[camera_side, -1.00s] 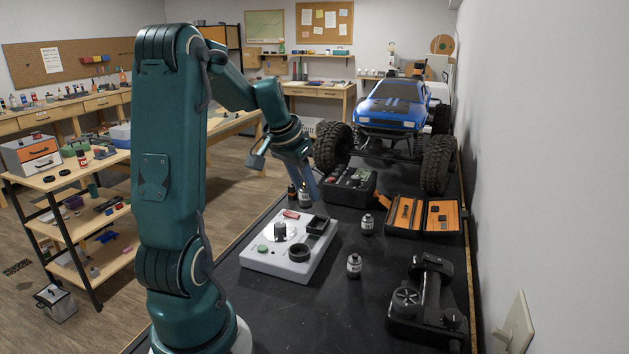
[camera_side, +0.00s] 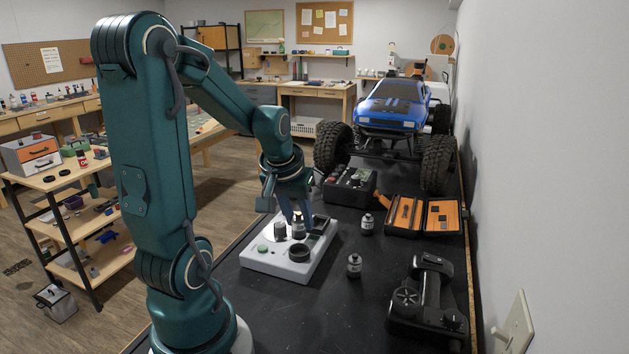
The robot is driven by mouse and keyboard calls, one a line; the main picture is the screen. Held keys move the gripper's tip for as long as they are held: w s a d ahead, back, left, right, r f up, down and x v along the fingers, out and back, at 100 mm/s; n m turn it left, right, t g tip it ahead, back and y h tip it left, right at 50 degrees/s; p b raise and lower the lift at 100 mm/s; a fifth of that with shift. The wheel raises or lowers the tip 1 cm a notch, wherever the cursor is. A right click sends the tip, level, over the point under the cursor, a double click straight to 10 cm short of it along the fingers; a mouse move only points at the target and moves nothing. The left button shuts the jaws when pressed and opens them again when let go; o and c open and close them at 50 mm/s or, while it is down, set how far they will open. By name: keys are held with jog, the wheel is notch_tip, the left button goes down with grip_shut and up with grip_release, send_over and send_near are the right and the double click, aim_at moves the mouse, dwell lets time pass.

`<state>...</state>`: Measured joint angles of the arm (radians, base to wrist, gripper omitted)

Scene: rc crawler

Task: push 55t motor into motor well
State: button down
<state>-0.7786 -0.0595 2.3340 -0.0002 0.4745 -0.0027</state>
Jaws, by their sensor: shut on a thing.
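My gripper (camera_side: 297,212) points down over the pale grey fixture (camera_side: 267,265), shut on a small dark can with a pale label (camera_side: 298,229), which looks like a motor. Its print is too small to read. The can looks upright, and I cannot tell whether it touches the fixture. In front of it a black round ring (camera_side: 299,252) stands on the fixture, probably the motor well. A dark cylinder (camera_side: 280,231) on a white disc is just left of the can. Two similar labelled cans stand on the black table, one to the right (camera_side: 367,224) and one nearer (camera_side: 354,266).
A black square tray (camera_side: 320,223) and a green button (camera_side: 262,249) are on the fixture. A dark box (camera_side: 350,186), an orange-lined case (camera_side: 422,215), a black controller (camera_side: 430,300) and a blue crawler (camera_side: 392,107) stand around it. The wall is close on the right.

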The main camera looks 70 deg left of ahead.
aim_at(298, 233)
jog(key=shift+f, duration=2.25)
jog(key=shift+f, duration=0.1)
jog(key=c, duration=0.6)
grip_release()
jog(key=shift+r, duration=0.5)
jog(key=v, duration=1.1)
jog(key=s+d+m+t+h, duration=0.2)
jog(key=d+m, duration=0.7)
jog(key=d, duration=0.7)
jog(key=shift+f+h, duration=0.3)
jog(key=shift+h, duration=0.3)
